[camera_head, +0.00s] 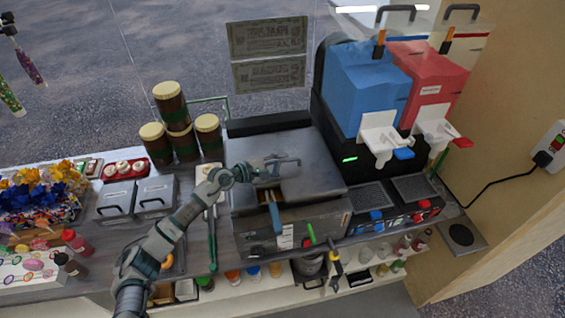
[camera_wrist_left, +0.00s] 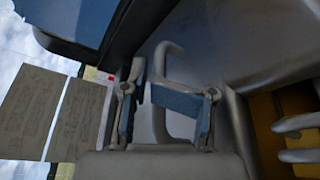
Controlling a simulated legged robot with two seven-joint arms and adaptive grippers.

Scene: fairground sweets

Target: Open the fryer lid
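The fryer (camera_head: 290,222) is a grey metal box in the middle of the counter. Its flat metal lid (camera_head: 318,178) lies down over the top in the head view. My left gripper (camera_head: 285,166) is low over the lid, at its handle. In the left wrist view, the fingers of my left gripper (camera_wrist_left: 165,108) are spread apart. The hooked metal lid handle (camera_wrist_left: 168,62) stands between them, with a gap visible on the right side. I cannot tell whether a finger touches it. My right gripper is in neither view.
A blue and red slush machine (camera_head: 368,90) stands right of the fryer. Stacked brown jars (camera_head: 172,108) are behind left. A blue basket handle (camera_head: 275,218) sticks out in front of the lid. Lidded metal containers (camera_head: 116,197) stand left. A glass pane is behind.

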